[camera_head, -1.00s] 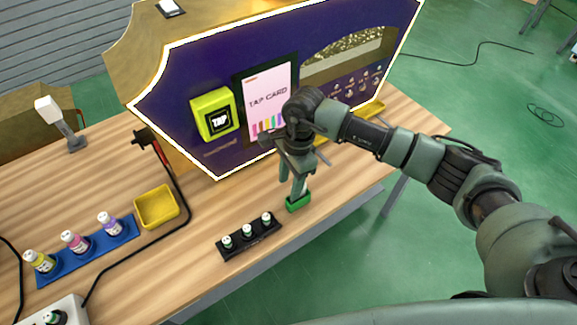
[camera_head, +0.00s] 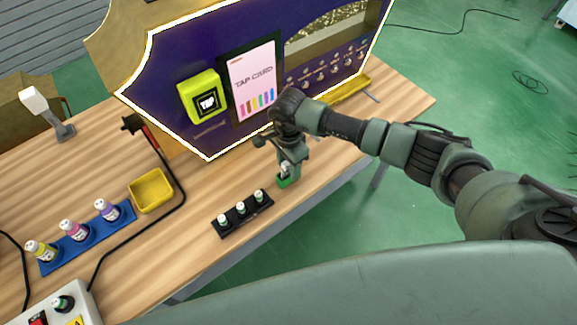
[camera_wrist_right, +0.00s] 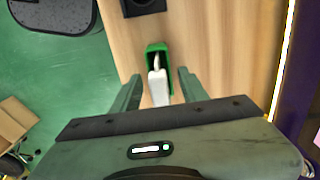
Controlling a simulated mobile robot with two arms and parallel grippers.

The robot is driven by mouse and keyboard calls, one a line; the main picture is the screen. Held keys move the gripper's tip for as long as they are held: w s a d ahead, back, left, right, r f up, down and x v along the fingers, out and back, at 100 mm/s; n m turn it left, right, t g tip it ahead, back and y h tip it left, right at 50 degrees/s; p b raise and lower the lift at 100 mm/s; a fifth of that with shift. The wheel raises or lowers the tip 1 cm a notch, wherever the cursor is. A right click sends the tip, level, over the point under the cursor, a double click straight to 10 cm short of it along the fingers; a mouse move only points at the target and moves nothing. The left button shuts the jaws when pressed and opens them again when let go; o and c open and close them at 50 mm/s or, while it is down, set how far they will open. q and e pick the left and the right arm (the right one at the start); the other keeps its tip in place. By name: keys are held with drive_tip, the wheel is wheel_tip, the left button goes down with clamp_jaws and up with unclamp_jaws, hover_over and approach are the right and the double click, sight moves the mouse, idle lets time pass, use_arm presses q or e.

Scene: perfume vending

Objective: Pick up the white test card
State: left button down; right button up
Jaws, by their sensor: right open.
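The white test card (camera_wrist_right: 158,90) stands in a small green holder (camera_wrist_right: 156,49) on the wooden table, seen in the right wrist view. My right gripper (camera_wrist_right: 159,78) is open, with one finger on each side of the card and a gap on both sides. In the head view my right gripper (camera_head: 287,166) points down at the table's front edge, over the green holder (camera_head: 288,182). It mostly hides the card there. My left gripper is not in view.
A black rack (camera_head: 243,213) with several small vials stands left of the green holder. The purple vending machine (camera_head: 165,75) rises behind my right arm. A yellow tray (camera_head: 151,190) and a blue rack (camera_head: 86,238) with bottles are further left.

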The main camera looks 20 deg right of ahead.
drive_tip(key=c, duration=0.8)
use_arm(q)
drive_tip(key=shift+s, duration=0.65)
use_arm(e)
clamp_jaws()
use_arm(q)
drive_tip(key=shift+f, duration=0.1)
use_arm(e)
drive_tip(key=shift+r, duration=0.2)
